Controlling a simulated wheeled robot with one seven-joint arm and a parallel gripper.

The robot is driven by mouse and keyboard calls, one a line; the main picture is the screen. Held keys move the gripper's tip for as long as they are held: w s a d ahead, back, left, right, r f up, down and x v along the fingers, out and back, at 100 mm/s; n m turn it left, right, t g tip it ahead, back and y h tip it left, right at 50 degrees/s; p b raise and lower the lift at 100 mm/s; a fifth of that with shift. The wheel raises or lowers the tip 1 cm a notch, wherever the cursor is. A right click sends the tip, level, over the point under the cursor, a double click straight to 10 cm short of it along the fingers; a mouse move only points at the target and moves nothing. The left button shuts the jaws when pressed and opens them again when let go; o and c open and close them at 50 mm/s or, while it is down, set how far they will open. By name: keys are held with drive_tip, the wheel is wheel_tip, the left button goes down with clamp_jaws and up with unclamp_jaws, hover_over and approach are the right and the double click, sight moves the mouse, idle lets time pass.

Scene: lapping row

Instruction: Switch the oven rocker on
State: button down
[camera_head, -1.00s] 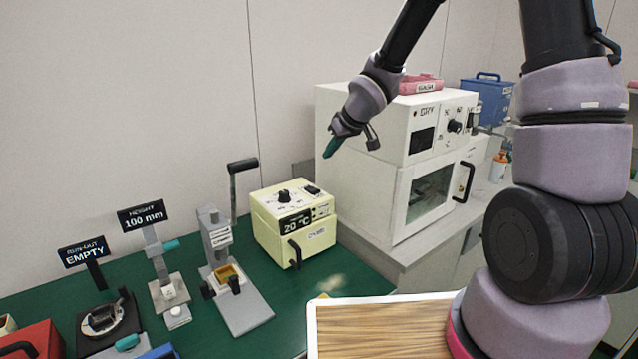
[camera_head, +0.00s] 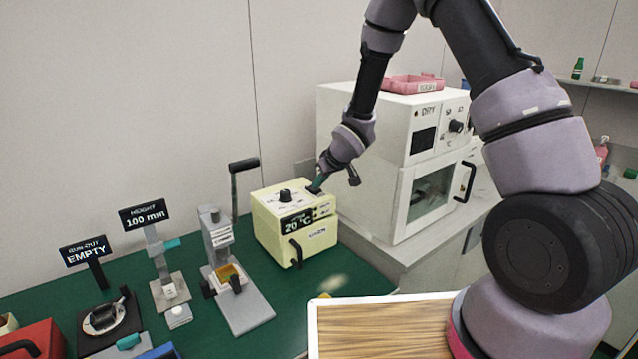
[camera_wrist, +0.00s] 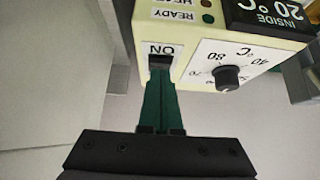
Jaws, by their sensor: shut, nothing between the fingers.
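The oven (camera_head: 296,222) is a small cream box with a dial (camera_head: 285,196) on top and a display reading 20 °C. It stands on the green bench. In the wrist view the oven (camera_wrist: 185,48) shows upside down, with the black rocker (camera_wrist: 160,61) beside an "ON" label. My gripper (camera_head: 314,188) is over the top right of the oven. Its green fingers (camera_wrist: 159,72) are together and empty, with their tips at the rocker. The tips cover part of the rocker, so I cannot tell which way it is tipped.
A tall white cabinet labelled DRY (camera_head: 400,165) stands close to the right of the oven. To the left are a lever press (camera_head: 232,270), a height gauge (camera_head: 170,285) and a run-out stand (camera_head: 100,315). A wooden-topped board (camera_head: 385,330) is in front.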

drive_tip(key=shift+f, duration=0.1)
drive_tip(key=shift+s+d+f, duration=0.1)
drive_tip(key=shift+s+f, duration=0.05)
drive_tip(key=shift+f, duration=0.2)
drive_tip(key=shift+r, duration=0.1)
drive_tip(key=shift+r, duration=0.7)
